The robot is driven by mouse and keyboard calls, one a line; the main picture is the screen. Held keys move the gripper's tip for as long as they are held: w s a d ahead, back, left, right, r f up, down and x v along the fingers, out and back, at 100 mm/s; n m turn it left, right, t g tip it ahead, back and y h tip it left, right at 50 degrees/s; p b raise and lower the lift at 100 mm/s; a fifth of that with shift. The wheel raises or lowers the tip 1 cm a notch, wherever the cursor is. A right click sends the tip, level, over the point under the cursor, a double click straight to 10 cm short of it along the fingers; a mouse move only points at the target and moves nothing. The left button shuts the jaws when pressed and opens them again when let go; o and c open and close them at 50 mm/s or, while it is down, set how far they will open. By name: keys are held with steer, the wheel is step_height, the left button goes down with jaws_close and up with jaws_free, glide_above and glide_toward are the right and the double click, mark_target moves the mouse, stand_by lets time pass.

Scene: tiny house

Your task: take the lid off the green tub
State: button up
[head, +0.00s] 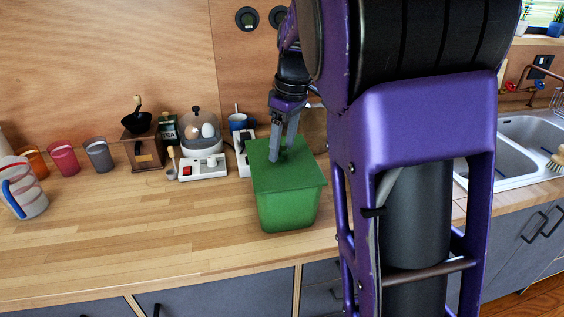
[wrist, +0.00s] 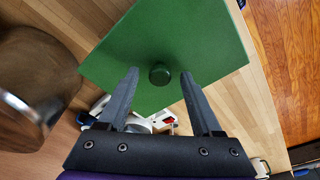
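The green tub (head: 288,212) stands upright on the wooden counter, with its flat square green lid (head: 306,175) on top. The lid fills the upper middle of the wrist view (wrist: 165,45), with a small round green knob (wrist: 159,74) at its centre. My gripper (head: 281,156) is over the lid, pointing down. In the wrist view its two fingers (wrist: 160,76) are spread apart, one to each side of the knob, with clear gaps. I cannot tell how far the fingertips are above the lid. The knob is mostly hidden behind the fingers in the head view.
Behind and left of the tub are an egg cooker (head: 201,138), a coffee grinder (head: 144,151) and several cups. The sink (head: 520,150) is at right. The counter front left of the tub (head: 150,225) is clear.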

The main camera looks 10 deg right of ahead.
jaws_close()
stand_by(1.2)
